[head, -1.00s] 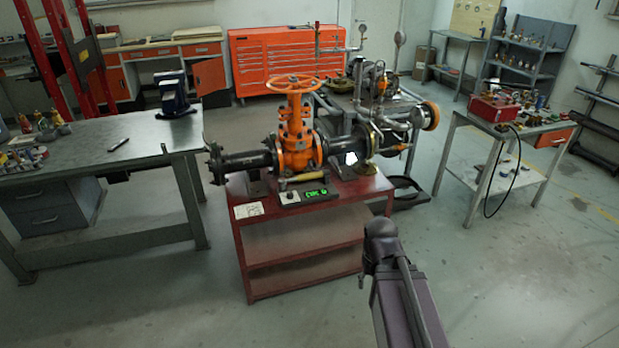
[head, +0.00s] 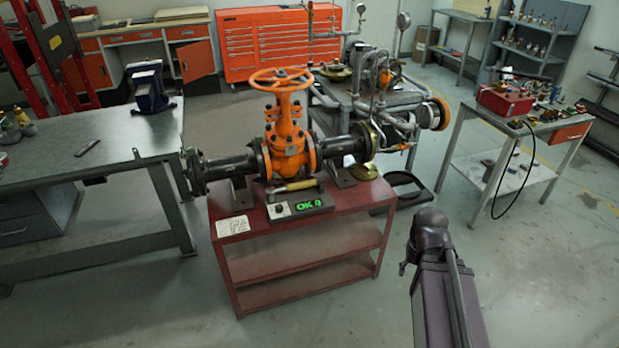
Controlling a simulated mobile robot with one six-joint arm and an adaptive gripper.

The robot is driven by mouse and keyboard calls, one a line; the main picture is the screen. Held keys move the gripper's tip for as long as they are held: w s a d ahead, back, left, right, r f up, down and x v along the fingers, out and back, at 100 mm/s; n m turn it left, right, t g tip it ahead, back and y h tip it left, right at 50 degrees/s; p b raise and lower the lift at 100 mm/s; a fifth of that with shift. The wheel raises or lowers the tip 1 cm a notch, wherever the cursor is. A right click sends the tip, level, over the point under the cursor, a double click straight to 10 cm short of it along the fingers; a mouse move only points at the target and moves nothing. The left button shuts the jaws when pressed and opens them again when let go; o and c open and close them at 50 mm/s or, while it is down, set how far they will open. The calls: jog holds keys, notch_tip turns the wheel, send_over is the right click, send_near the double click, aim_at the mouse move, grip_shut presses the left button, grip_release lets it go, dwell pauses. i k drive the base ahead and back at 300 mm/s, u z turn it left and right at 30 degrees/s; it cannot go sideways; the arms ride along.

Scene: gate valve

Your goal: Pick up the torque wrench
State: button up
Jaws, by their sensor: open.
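A short bar with a pale yellow section (head: 295,186) lies on the red cart, at the foot of the orange gate valve (head: 285,145). It may be the torque wrench, but it is too small to be sure. Just in front of it is a small box with a knob and a lit green display (head: 300,207). The valve has an orange handwheel (head: 281,78) and dark pipe on both sides. Part of my dark arm rises at the lower right, apart from the cart. My gripper does not show.
The red cart (head: 300,245) stands mid-floor. A steel workbench (head: 75,180) with a vise (head: 149,88) and a small dark tool (head: 88,148) is at left. A side table (head: 525,125) with a red box is at right. Open floor lies in front and between.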

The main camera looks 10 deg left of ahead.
aim_at(270, 192)
jog(key=u, duration=0.1)
jog(key=i, duration=1)
jog(key=u, duration=0.3)
